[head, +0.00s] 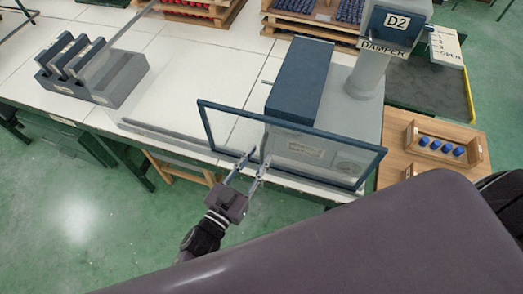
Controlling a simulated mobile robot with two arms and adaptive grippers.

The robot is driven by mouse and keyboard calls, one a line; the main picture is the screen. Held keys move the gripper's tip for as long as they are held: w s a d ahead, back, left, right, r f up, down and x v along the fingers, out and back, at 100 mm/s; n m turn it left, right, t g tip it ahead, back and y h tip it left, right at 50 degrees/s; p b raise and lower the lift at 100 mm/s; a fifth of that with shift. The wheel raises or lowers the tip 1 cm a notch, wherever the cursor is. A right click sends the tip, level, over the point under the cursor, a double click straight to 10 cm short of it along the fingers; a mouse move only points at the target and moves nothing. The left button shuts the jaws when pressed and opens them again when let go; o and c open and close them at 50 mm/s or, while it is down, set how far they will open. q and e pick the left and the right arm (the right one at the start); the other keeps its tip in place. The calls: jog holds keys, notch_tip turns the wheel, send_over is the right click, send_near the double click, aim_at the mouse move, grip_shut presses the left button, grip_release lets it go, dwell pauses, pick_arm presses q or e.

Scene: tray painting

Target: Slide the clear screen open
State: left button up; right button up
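The clear screen (320,131) is a see-through pane in a dark blue frame. It stands upright at the table's front edge, in front of a grey machine with a dark blue housing (301,80). A grey rail (165,133) runs along the table edge to the left of the screen. My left gripper (258,158) reaches up from below to the lower middle of the screen. Its two fingers are apart, with nothing clearly seen between them. Whether the fingertips touch the screen I cannot tell. My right gripper is not in view.
A grey slotted rack (115,82) stands on the white table (185,85) at the left; the tabletop between is clear. A damper column marked D2 (397,22) rises behind the machine. A wooden tray (412,150) with several blue-capped items sits at the right.

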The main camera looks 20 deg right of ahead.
pick_arm(q)
jog(key=v, duration=0.9)
jog(key=shift+s+a, duration=0.15)
jog(key=shift+a, duration=0.05)
jog(key=a+f+n+g+y+b, duration=0.15)
jog(key=a+f+y, duration=0.5)
jog(key=f, duration=0.95)
jog(key=a+f+n+g+y+b, duration=0.1)
jog(key=a+f+n+y, duration=0.2)
jog(key=a+f, duration=0.95)
jog(key=s+a+f+n+g+y+b, duration=0.1)
jog(key=s+a+f+g, duration=0.3)
jog(key=s+f, duration=0.7)
jog(key=s+a+f+n+g+y+b, duration=0.1)
jog(key=s+a+f+n+g+y, duration=0.1)
jog(key=s+f, duration=1)
jog(key=s+a+g+y, duration=0.1)
jog(key=s+a+g, duration=0.1)
jog(key=s, duration=0.3)
jog(key=shift+a, duration=0.9)
